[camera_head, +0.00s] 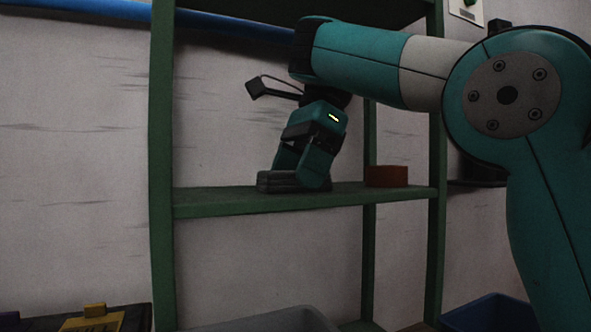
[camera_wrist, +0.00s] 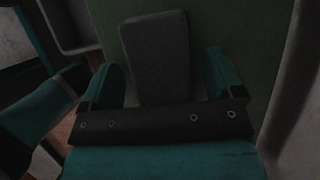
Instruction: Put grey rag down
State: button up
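The grey rag (camera_head: 275,182) lies as a folded, flat dark pad on the green shelf board (camera_head: 230,203), near the middle. In the wrist view the rag (camera_wrist: 155,45) shows as a long grey block on the green board. My gripper (camera_head: 298,174) points down over the rag, with its fingertips low near the board. In the wrist view my gripper (camera_wrist: 168,72) has its two teal fingers spread, one on each side of the rag, with gaps between them and it. The rag's near end is hidden behind the gripper's dark palm edge.
A reddish-brown block (camera_head: 387,176) sits on the shelf to the right of my gripper. Green uprights (camera_head: 162,130) frame the shelf. The board left of the rag is clear. A grey bin (camera_head: 270,320) and a blue bin (camera_head: 490,313) stand below.

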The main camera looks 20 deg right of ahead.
jog(key=shift+r, duration=0.25)
jog(key=p+v, duration=0.4)
jog(key=p, duration=0.1)
jog(key=shift+d, duration=0.3)
jog(key=d+p, duration=0.1)
jog(key=d, duration=0.2)
jog(key=d+p, duration=0.1)
jog(key=d, duration=0.3)
jog(key=d+f+p, duration=0.1)
jog(key=d, duration=0.3)
jog(key=shift+p, duration=0.35)
